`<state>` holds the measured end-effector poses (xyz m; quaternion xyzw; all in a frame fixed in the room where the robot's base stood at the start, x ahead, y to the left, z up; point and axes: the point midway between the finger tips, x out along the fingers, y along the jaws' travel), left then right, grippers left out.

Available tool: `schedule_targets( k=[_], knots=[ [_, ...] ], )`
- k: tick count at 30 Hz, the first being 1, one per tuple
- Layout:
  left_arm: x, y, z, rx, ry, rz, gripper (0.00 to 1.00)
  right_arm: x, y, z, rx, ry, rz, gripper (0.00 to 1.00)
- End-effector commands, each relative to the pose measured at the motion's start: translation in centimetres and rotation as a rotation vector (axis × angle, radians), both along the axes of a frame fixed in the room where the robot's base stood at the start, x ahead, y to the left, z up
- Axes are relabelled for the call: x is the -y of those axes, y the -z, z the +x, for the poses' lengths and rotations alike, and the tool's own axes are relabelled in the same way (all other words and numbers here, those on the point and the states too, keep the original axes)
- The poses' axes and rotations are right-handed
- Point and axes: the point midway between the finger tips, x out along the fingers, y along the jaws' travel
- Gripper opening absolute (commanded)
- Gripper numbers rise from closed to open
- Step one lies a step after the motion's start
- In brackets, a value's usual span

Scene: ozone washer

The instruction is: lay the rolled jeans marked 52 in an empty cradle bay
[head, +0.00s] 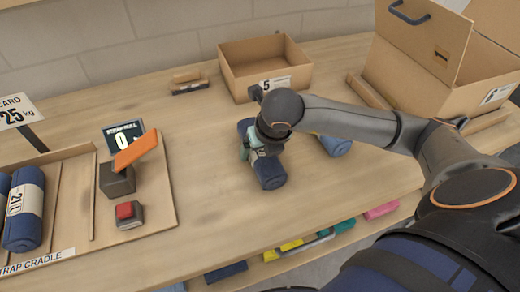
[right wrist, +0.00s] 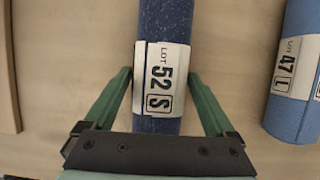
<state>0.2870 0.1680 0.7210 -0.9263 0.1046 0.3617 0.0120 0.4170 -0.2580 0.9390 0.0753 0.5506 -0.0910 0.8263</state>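The rolled jeans marked 52 (right wrist: 160,85) are a dark blue roll with a white "LOT 52 S" band, lying on the wooden bench. In the head view the roll (head: 271,175) is partly hidden by my right gripper (head: 257,150). In the right wrist view the green fingers of my right gripper (right wrist: 162,75) stand on either side of the roll at its band, with narrow gaps. The strap cradle (head: 165,215) is at the left; blue rolls (head: 24,222) lie in its left bays, and a bay (head: 73,200) to their right is empty. My left gripper is out of view.
A lighter blue roll marked 47 (right wrist: 294,75) lies just right of roll 52. An open box marked 5 (head: 265,72) stands behind, and a large carton (head: 420,50) at back right. An orange-topped strapping device (head: 120,175) and red button (head: 127,212) stand beside the bays.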

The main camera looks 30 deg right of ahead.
Motion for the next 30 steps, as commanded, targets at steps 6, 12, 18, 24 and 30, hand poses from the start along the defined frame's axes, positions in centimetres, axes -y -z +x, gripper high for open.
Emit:
schedule_targets(
  k=[6, 12, 18, 24, 30],
  knots=[
    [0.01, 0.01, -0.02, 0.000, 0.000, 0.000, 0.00, 0.00, -0.04, 0.00, 0.000, 0.000, 0.000, 0.64],
    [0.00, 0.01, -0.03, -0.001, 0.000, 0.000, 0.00, 0.01, -0.07, 0.00, 0.001, 0.001, 0.000, 0.41],
    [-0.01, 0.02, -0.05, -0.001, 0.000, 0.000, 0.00, 0.01, -0.07, 0.01, 0.001, 0.001, 0.000, 0.19],
    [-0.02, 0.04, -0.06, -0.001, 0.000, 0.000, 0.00, 0.02, -0.08, 0.02, 0.001, 0.001, 0.000, 0.00],
    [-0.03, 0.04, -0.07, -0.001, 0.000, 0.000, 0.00, 0.02, -0.18, 0.07, 0.004, 0.001, 0.000, 0.00]
  ],
)
